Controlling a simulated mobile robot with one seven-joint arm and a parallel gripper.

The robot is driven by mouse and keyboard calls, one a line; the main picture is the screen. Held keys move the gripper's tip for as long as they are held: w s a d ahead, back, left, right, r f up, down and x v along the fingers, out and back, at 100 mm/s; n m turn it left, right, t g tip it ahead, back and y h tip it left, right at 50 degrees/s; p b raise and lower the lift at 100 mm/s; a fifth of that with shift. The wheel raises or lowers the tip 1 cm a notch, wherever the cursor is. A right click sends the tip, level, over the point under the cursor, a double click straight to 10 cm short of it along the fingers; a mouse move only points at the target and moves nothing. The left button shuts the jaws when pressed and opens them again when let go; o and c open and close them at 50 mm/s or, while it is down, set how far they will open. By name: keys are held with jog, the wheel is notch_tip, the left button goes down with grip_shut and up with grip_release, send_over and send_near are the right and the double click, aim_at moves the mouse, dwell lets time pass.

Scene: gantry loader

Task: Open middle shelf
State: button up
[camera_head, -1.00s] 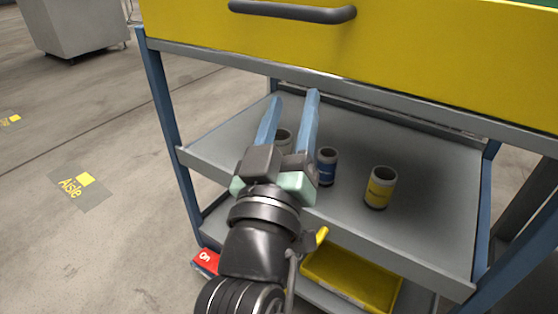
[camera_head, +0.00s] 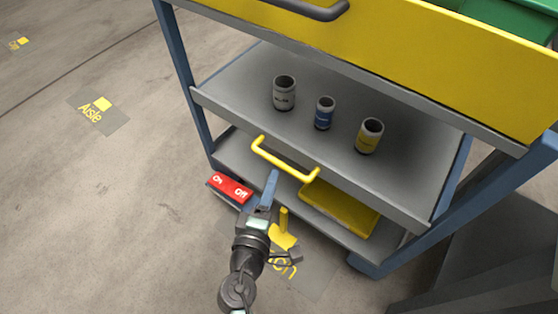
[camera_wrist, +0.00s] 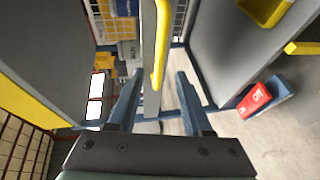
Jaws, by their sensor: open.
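The middle shelf (camera_head: 230,90) is a grey tray in a blue-framed cart, with a yellow bar handle (camera_head: 284,163) on its front edge. My gripper (camera_head: 272,173) is just below and in front of the handle in the head view. In the wrist view my gripper (camera_wrist: 160,74) is open, and the yellow handle (camera_wrist: 162,45) appears between and beyond its blue fingers. I cannot tell whether the fingers touch it.
A yellow drawer front (camera_head: 400,55) with a dark handle (camera_head: 310,8) is above the shelf. Below are a yellow tray (camera_head: 340,210) and a red On/Off box (camera_head: 230,188). Open floor (camera_head: 100,210) lies left.

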aim_at(279, 161)
jog(key=b+x, duration=0.1)
jog(key=x, duration=0.6)
jog(key=shift+w, duration=0.35)
grip_shut()
dwell(1.1)
